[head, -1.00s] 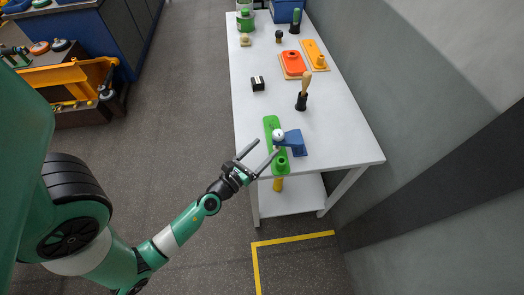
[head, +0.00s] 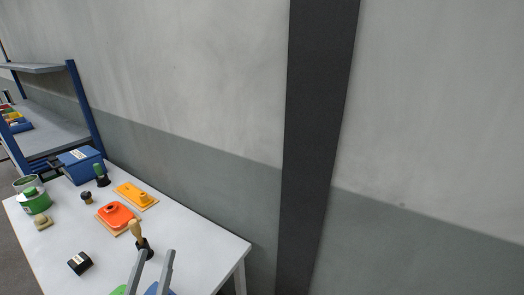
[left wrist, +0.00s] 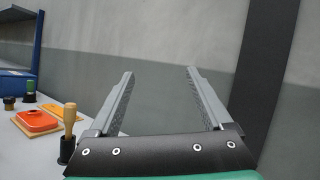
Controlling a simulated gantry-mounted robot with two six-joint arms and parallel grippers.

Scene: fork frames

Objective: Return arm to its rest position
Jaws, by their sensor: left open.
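My left gripper (head: 153,262) shows at the bottom edge of the head view, its two grey fingers pointing up. It is open with nothing between the fingers. The left wrist view also shows the open gripper (left wrist: 160,78), with only the wall behind the gap. In the head view it overlaps the near end of the white table (head: 205,250). The rest of my left arm is below the frame. My right gripper is in neither view.
On the table are a wooden-handled tool in a black holder (head: 137,232), an orange piece (head: 117,215), a yellow piece (head: 137,196), a black block (head: 80,263), a blue bin (head: 82,165) and a green can (head: 34,201). A grey wall (head: 200,170) with a dark pillar (head: 318,130) stands behind.

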